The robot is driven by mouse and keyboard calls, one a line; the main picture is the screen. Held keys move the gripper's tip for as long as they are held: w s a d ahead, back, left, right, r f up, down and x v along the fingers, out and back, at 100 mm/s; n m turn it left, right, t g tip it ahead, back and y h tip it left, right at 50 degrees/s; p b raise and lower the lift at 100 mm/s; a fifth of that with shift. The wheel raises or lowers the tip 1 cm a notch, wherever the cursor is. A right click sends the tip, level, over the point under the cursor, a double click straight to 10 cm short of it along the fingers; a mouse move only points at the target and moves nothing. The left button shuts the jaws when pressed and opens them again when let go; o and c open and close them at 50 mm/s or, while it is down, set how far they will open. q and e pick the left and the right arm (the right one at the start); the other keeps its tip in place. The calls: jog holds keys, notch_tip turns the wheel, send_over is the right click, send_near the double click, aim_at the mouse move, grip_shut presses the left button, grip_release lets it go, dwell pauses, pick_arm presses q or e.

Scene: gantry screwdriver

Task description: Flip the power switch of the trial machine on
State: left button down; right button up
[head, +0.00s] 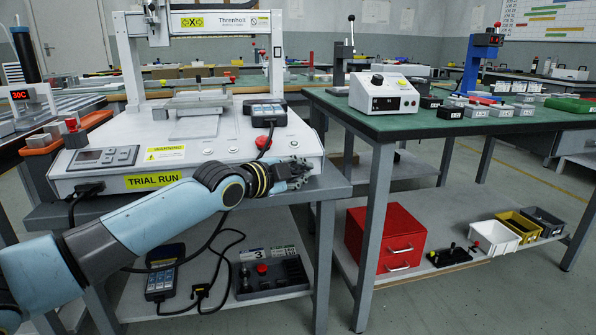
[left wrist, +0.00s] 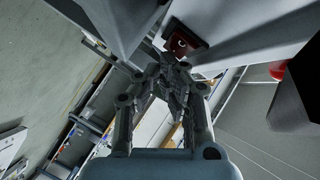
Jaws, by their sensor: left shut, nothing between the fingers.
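The trial machine (head: 225,165) is a white gantry unit with a yellow "TRIAL RUN" label, standing on a grey bench. My left arm reaches across its front. My left gripper (head: 300,172) is at the machine's front right corner, shut and empty. In the left wrist view the closed fingers (left wrist: 173,70) point at a small dark red part with a pale mark (left wrist: 186,43), which looks like the power switch, set in a grey surface. The fingertips are close to it; I cannot tell whether they touch. Its on or off position is unclear. No switch shows in the head view.
A cable hangs below the machine's front.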

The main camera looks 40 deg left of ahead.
pick_arm(q)
jog(key=shift+w+a, duration=0.1)
pick_arm(e)
jog(key=shift+f, duration=0.1)
dwell(0.4)
pick_arm(q)
jog(key=shift+s+d+p, duration=0.4)
jog(key=shift+s+d, duration=0.1)
jog(key=shift+s, duration=0.05)
pick_arm(e)
jog(key=shift+w+r, duration=0.2)
jog(key=shift+r, duration=0.35)
pick_arm(q)
jog(key=s+d+p, duration=0.1)
jog(key=s, duration=0.1)
jog(key=s+d+p, duration=0.1)
jog(key=d+p, duration=0.1)
jog(key=shift+s+d, duration=0.2)
jog(key=shift+s, duration=0.2)
pick_arm(e)
jog(key=r, duration=0.1)
jog(key=w+r, duration=0.1)
jog(key=r, duration=0.1)
jog(key=shift+r, duration=0.15)
